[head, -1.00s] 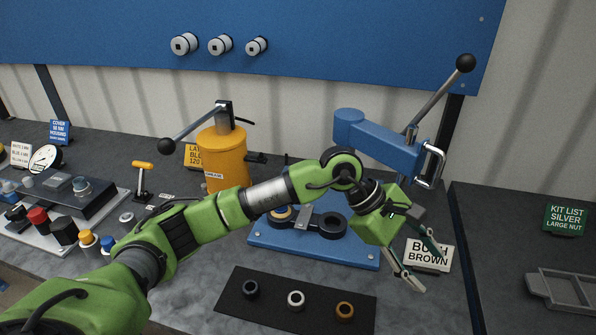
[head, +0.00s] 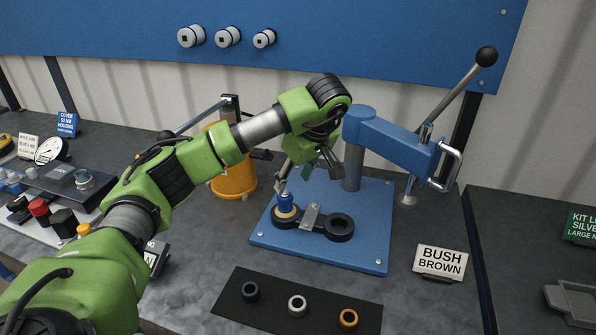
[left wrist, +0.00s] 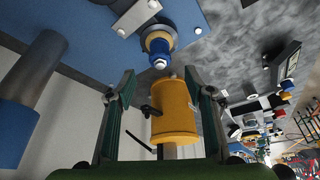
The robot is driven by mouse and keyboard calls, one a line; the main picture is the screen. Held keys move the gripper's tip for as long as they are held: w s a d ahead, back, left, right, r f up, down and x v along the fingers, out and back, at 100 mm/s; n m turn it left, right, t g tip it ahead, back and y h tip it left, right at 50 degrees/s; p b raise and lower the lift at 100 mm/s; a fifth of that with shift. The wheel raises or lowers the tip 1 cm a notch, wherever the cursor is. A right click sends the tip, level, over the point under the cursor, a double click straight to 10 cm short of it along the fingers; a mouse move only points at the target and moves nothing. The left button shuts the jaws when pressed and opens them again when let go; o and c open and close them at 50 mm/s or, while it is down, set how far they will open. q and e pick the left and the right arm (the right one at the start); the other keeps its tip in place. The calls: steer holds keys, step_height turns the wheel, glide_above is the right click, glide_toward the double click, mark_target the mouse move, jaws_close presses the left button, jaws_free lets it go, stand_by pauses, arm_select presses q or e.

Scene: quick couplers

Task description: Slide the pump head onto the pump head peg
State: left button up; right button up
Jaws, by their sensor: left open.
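I cannot tell for certain which parts are the pump head and its peg. A blue piece with a silver tip (head: 285,202) stands upright in the tan ring at the left end of the dark two-ring holder (head: 311,224). It also shows in the left wrist view (left wrist: 159,46), beyond the fingers. My left gripper (head: 306,180) is open and empty, pointing down just above and beside the blue piece. In the left wrist view its fingers (left wrist: 160,80) are spread apart. An orange cylinder with a lever (head: 232,178) stands behind my left arm, partly hidden. My right gripper is not visible.
A blue press (head: 390,146) with a long lever rises over the blue base plate (head: 366,250). A black mat (head: 272,307) with three rings lies in front. Three silver couplers hang on the blue panel (head: 350,36). A "BUSH BROWN" sign (head: 441,261) stands at right.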

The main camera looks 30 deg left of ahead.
mark_target(287, 196)
arm_select(q)
steer(key=p+x, duration=0.1)
steer(key=x, duration=0.9)
steer(key=shift+f+p, duration=0.1)
steer(key=shift+p, duration=0.3)
steer(key=c, duration=1.3)
